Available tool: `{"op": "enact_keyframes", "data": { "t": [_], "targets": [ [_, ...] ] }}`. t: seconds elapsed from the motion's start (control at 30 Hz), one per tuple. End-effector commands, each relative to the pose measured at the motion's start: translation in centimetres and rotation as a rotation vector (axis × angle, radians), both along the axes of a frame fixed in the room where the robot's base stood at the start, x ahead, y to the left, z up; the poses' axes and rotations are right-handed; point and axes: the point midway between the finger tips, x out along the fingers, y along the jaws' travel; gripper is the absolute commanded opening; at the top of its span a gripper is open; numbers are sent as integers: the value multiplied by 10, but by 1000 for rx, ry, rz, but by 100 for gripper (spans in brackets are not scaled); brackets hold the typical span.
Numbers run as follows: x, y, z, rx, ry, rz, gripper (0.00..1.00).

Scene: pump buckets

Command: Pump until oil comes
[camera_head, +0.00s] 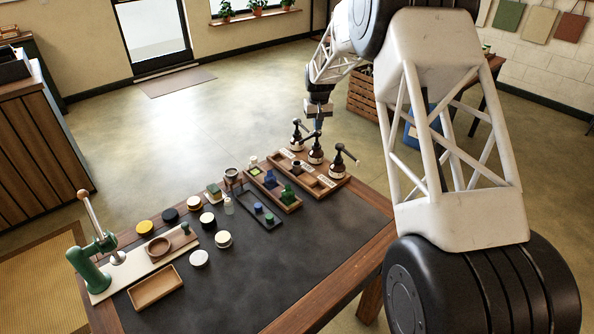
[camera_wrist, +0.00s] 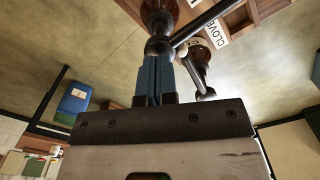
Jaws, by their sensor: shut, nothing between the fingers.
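Three brown pump bottles with black pump heads stand in a row at the table's far right end: a far one (camera_head: 297,143), a middle one (camera_head: 315,156) and a near one (camera_head: 337,170). My gripper (camera_head: 317,123) points down just above the middle bottle in the head view. In the wrist view its blue fingers (camera_wrist: 157,62) are shut together, with nothing between them. The fingertips are at a dark pump head (camera_wrist: 158,46) and hide part of it; I cannot tell whether they touch. A second pump bottle (camera_wrist: 199,52) shows beside it, near a label reading CLOVE (camera_wrist: 216,33).
A wooden rack (camera_head: 326,188) with labels fronts the bottles. A wooden tray (camera_head: 281,206) holds small coloured items, and a dark tray (camera_head: 257,207) is beside it. Several round jars, an empty wooden tray (camera_head: 155,288) and a green press (camera_head: 88,266) stand left. The mat's right part is clear.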

Motion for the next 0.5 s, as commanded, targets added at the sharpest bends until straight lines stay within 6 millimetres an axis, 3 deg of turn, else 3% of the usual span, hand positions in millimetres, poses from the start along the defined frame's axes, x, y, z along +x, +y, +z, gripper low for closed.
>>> {"op": "enact_keyframes", "data": {
  "t": [0.5],
  "targets": [
    [0,0,-11,0,1,0,0]
  ]
}}
